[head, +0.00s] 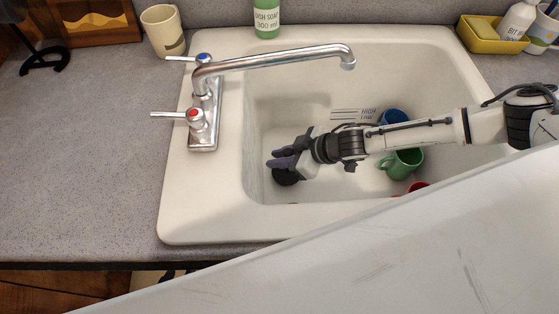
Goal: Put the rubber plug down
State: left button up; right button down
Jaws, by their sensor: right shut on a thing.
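The rubber plug (286,178) is a black round piece low in the white sink (180,220), toward the basin's left side. My right gripper (277,163) reaches in from the right and is shut on the plug. The fingers and hand cover its upper part. I cannot tell whether the plug touches the sink floor, and the drain is not visible. My left gripper is not in view.
A green mug (405,163), a blue mug (394,117) and a partly hidden red thing (418,187) are in the basin's right part. The chrome faucet (275,61) spans the back left.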

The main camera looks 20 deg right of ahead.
jog(key=shift+a+f, duration=0.15)
jog(key=shift+f, duration=1)
jog(key=shift+f, duration=0.1)
jog(key=c, duration=1.6)
grip_release()
jog(key=v, duration=1.2)
jog(key=shift+w, duration=0.1)
